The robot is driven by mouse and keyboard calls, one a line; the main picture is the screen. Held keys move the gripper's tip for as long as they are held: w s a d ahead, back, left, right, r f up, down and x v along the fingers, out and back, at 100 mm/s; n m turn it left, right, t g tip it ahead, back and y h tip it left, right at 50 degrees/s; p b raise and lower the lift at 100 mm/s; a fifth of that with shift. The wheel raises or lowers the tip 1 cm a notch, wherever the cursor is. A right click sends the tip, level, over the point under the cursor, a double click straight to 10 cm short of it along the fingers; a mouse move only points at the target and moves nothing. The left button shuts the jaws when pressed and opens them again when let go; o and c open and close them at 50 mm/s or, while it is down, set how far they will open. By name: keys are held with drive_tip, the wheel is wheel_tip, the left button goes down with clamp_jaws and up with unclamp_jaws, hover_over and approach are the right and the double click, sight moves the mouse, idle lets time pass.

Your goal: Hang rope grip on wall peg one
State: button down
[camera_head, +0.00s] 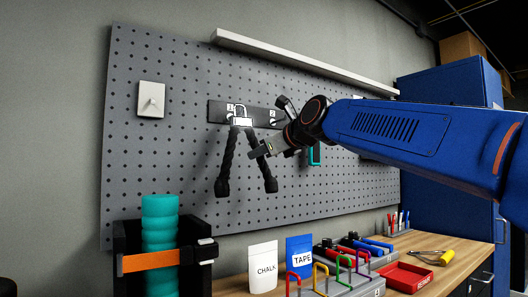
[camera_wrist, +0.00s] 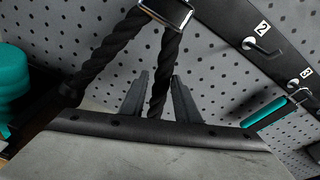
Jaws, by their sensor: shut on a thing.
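The rope grip (camera_head: 228,165) is a black two-strand rope with knobbed ends and a metal link (camera_head: 241,119) at its top. The link is at peg one on the black peg strip (camera_head: 217,111); I cannot tell whether it is around the peg or just in front. My gripper (camera_head: 258,151) reaches in from the right and is shut on the right strand, below the link. In the wrist view, that strand (camera_wrist: 162,62) runs between the two fingers (camera_wrist: 158,97), and the link (camera_wrist: 168,12) is cut by the top edge. Peg one is mostly hidden behind the link.
Peg two (camera_wrist: 262,48) is bare, just right of the link. A teal handle (camera_wrist: 265,114) hangs at peg three. A white hook plate (camera_head: 151,99) is on the pegboard's left. Below, a bench holds a chalk bag (camera_head: 263,267), tape bag (camera_head: 299,256), coloured clips and red tray (camera_head: 405,277).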

drive_tip(key=shift+x, duration=0.8)
drive_tip(key=shift+w+a+f, duration=0.35)
drive_tip(key=shift+w+f, duration=0.1)
drive_tip(key=shift+f, duration=0.1)
